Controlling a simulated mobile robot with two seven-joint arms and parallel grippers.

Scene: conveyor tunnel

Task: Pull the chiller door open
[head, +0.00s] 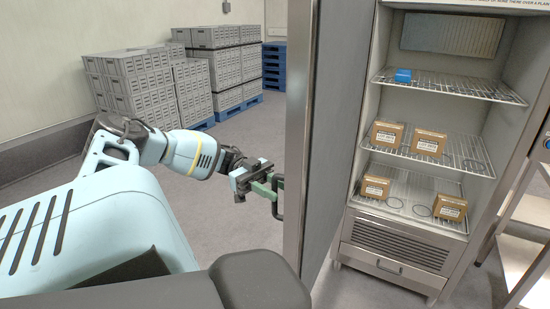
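The chiller (444,160) stands at the right with its front open and its inside in plain view. Its grey door (318,130) stands swung out to the left and shows nearly edge-on. A dark green handle (280,205) sticks out from the door's left side. My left gripper (266,180) is at the handle, with its fingers overlapping it in the picture. Whether the fingers are closed around the handle or only beside it is too small to tell. My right gripper is not in view.
Brown boxes (430,142) and a blue box (403,76) sit on the chiller's wire shelves. Stacked grey crates (130,83) on blue pallets stand at the back left. A metal rack (524,235) is at the right edge.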

